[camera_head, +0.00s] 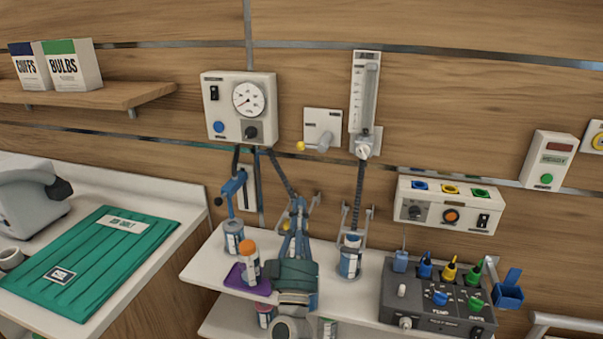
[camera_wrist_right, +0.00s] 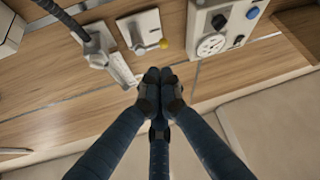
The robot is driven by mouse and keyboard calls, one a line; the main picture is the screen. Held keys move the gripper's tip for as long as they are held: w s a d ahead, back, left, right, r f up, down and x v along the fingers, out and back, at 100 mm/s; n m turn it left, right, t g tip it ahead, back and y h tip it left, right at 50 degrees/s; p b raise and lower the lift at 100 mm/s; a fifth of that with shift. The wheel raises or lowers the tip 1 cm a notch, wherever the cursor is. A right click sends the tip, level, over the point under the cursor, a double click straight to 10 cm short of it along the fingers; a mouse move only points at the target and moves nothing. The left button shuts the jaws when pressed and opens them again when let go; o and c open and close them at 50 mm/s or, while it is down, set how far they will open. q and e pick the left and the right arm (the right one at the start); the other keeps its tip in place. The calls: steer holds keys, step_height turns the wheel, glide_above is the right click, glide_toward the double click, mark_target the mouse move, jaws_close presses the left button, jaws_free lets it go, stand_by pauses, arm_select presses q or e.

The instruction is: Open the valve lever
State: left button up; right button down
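The valve is a pale wall plate (camera_head: 334,117) with a grey lever (camera_head: 323,139) that ends in a yellow ball (camera_head: 300,146). The lever points left and slightly down in the head view. In the right wrist view, the plate (camera_wrist_right: 135,28) and yellow ball (camera_wrist_right: 163,43) show upside down beyond my fingertips. My right gripper (camera_head: 299,204) is below the lever, apart from it. In the right wrist view its blue fingers with dark tips (camera_wrist_right: 160,82) are together, with nothing seen between them. My left gripper is not in view.
A gauge panel (camera_head: 213,98) is left of the valve and a flowmeter (camera_head: 357,90) is to its right, with hoses below. A white shelf (camera_head: 207,269) below holds canisters, an orange-capped bottle (camera_head: 249,263) and a dark control box (camera_head: 395,317). Bare wall surrounds the lever's ball.

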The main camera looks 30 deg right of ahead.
steer(key=p, duration=0.4)
glide_toward(304, 148)
steer(key=x, duration=0.5)
steer(key=shift+d+r, duration=0.1)
steer(key=shift+r, duration=0.1)
steer(key=shift+w+d+r, duration=0.25)
steer(key=shift+w+d, duration=0.1)
steer(key=shift+w, duration=0.2)
